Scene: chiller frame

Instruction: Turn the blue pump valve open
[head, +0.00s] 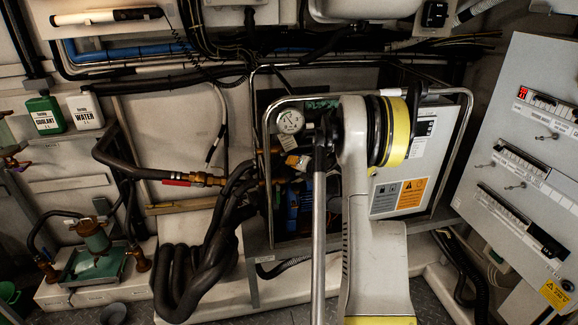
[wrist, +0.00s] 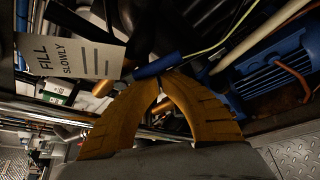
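A blue bar-shaped handle (wrist: 158,66), which looks like the pump valve lever, lies just beyond my fingertips in the wrist view. My gripper (wrist: 160,79) has its two orange fingers arched together, tips meeting with almost no gap. The tips overlap the handle's lower edge in the picture; I cannot tell whether they touch it. The handle runs out to both sides of the tips, so it does not look clasped. In the head view my arm covers most of the valve area. The blue pump (head: 293,207) shows there below the gauge, and its ribbed body (wrist: 275,75) in the wrist view.
A white "FILL SLOWLY" tag (wrist: 72,50) hangs left of the fingers. A round gauge (head: 290,121) stands above the pump. A metal tube frame (head: 268,165) surrounds the unit. Dark hoses (head: 205,255) lie left, and a grey electrical cabinet (head: 525,150) stands right.

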